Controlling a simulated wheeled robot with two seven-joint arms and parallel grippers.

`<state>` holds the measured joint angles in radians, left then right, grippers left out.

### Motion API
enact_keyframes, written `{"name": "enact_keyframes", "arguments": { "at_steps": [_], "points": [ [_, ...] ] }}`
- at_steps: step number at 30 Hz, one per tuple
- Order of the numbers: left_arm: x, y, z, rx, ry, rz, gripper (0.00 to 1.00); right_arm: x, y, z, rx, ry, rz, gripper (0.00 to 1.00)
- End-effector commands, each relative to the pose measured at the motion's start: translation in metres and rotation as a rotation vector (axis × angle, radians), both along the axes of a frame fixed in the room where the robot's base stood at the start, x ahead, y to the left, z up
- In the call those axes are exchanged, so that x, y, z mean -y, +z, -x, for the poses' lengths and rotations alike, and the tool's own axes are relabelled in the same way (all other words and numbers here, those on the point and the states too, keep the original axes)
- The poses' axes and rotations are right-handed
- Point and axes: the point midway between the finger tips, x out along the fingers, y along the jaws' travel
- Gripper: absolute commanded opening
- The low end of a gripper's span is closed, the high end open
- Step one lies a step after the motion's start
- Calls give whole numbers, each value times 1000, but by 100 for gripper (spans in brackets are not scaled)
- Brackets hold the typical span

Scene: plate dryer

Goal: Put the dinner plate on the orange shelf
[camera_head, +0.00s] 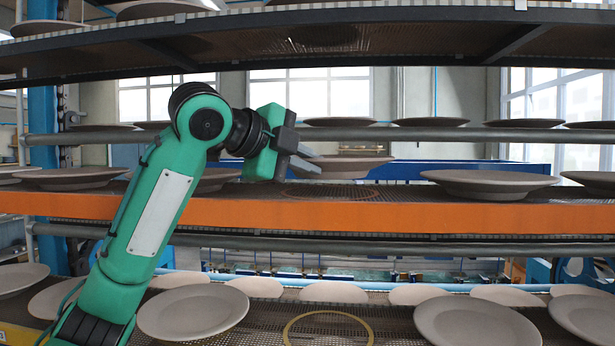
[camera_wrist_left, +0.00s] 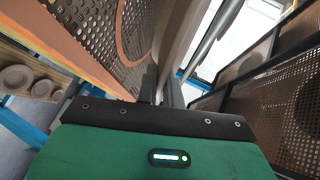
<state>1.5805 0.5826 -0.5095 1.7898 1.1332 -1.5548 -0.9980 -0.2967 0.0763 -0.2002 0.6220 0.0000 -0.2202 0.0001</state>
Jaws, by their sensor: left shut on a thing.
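My left gripper (camera_head: 300,160) reaches in from the left over the orange shelf (camera_head: 400,217). It is shut on the rim of the dinner plate (camera_head: 345,166), a pinkish-grey plate held level just above the shelf's mesh, over an orange ring mark (camera_head: 330,192). I cannot tell whether the plate touches the mesh. In the left wrist view the plate (camera_wrist_left: 180,40) shows edge-on between the fingers (camera_wrist_left: 158,88), close beside the perforated shelf (camera_wrist_left: 100,30) and its ring. My right gripper is not in view.
A plate (camera_head: 490,184) sits to the right on the orange shelf, and others sit to the left. The upper shelf (camera_head: 400,30) hangs above the gripper. The lower shelf holds several plates and an empty yellow ring (camera_head: 328,329).

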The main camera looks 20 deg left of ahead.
Motion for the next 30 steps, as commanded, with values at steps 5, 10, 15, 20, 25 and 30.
{"name": "enact_keyframes", "arguments": {
  "at_steps": [5, 10, 15, 20, 25, 30],
  "points": [
    [-1, -17, 0, 2, 0, 0, 0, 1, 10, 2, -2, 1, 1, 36],
    [0, -28, 1, 4, 0, 0, 0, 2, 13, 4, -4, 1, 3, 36],
    [0, -30, 1, 5, 0, 1, 0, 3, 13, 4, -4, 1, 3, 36],
    [0, -30, 1, 4, 0, 0, 0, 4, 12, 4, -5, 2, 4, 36],
    [0, -34, 0, -1, 1, -1, 17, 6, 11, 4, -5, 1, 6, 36],
    [0, -34, 0, -1, 0, 0, 17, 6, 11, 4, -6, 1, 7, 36]
  ]
}}
